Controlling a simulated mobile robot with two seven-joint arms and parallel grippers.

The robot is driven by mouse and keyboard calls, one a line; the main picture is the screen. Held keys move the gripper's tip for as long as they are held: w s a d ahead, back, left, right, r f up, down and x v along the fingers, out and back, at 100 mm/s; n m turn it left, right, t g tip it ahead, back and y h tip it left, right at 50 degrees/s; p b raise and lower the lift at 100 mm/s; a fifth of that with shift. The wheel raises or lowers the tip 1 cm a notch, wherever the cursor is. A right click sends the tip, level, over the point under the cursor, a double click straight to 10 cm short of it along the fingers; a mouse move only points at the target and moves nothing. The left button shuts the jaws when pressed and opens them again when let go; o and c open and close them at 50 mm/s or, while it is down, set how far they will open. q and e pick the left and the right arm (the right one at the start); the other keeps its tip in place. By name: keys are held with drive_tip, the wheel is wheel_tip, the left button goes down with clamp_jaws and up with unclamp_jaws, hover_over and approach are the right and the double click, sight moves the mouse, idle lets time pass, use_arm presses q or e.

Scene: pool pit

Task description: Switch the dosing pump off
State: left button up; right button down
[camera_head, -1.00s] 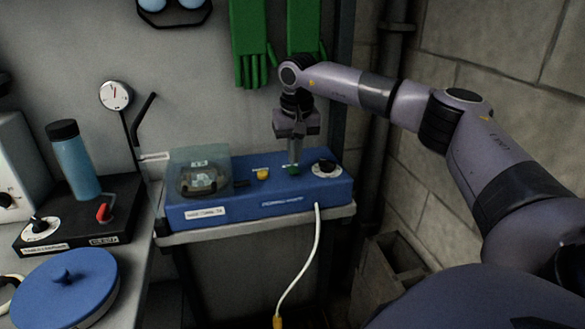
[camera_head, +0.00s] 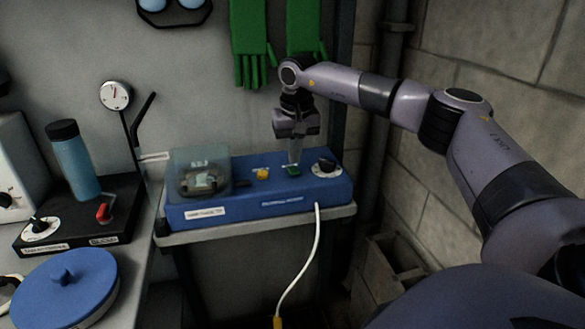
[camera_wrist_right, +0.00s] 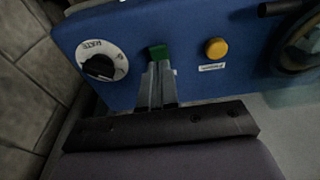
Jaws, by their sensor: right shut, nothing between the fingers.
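The dosing pump is a blue box (camera_head: 240,207) on a small shelf, with a clear-covered pump head (camera_head: 202,180) at its left. On its top are a yellow button (camera_head: 262,174), a green switch (camera_head: 292,170) and a black rate knob (camera_head: 327,166). In the right wrist view the green switch (camera_wrist_right: 158,52) lies just beyond my fingertips, between the knob (camera_wrist_right: 101,67) and the yellow button (camera_wrist_right: 216,48). My right gripper (camera_head: 294,162) is shut and empty, pointing down at the switch. Whether the tips touch the switch I cannot tell. My left gripper is out of view.
A white cable (camera_head: 314,250) hangs from the box front. At left, the counter holds a blue bottle (camera_head: 75,160), a black unit with a red lever (camera_head: 104,213) and a blue lid (camera_head: 65,290). Green gloves (camera_head: 248,45) hang behind my right arm; a block wall is at right.

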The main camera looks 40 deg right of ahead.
sight(294, 171)
drive_tip(key=shift+f+b, duration=0.4)
drive_tip(key=shift+f, duration=0.75)
idle(0.5)
drive_tip(key=shift+r, duration=0.1)
wheel_tip(294, 171, up, 5)
drive_tip(key=p, duration=0.5)
drive_tip(key=shift+r+p, duration=0.4)
drive_tip(key=shift+r, duration=0.5)
